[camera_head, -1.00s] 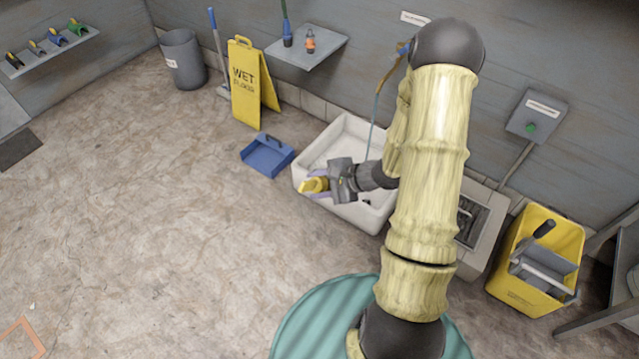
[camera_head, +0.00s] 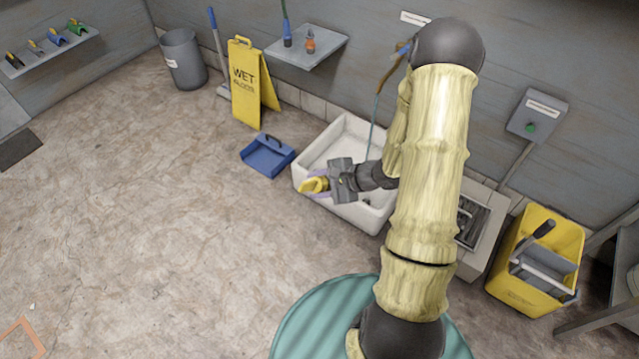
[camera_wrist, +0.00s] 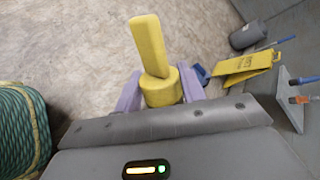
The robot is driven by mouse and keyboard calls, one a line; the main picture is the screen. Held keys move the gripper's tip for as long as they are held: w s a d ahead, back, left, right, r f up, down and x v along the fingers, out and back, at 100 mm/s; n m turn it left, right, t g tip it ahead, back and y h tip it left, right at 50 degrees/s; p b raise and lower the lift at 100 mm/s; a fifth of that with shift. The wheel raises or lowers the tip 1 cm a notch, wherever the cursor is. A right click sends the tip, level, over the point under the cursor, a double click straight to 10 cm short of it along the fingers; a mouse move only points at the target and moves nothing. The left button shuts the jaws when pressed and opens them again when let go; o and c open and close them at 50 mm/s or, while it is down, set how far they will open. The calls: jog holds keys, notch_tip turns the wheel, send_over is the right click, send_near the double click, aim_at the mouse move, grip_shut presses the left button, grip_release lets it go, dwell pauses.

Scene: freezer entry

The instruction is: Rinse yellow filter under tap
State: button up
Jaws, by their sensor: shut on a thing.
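The yellow filter (camera_head: 314,185) is held between the purple fingers of my gripper (camera_head: 318,187), over the front left part of the white sink basin (camera_head: 352,127). In the wrist view the filter (camera_wrist: 158,75) shows as a round yellow body with a long flat yellow piece sticking out away from my gripper. My gripper (camera_wrist: 160,92) is shut on the round body, one finger on each side. A thin bluish stream or hose (camera_head: 373,125) hangs down into the basin behind my gripper. The tap itself is mostly hidden behind my arm.
A blue dustpan (camera_head: 267,155) lies on the floor left of the basin. A yellow wet-floor sign (camera_head: 246,85) stands behind it. A yellow mop bucket (camera_head: 537,262) stands at the right.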

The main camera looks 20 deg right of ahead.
jog(key=w+r+m+t+h, duration=0.3)
jog(key=w+m+t+h, duration=0.1)
jog(key=w+m, duration=0.3)
jog(key=shift+w+m+h, duration=0.3)
jog(key=shift+w+h, duration=0.3)
jog(key=shift+h, duration=0.2)
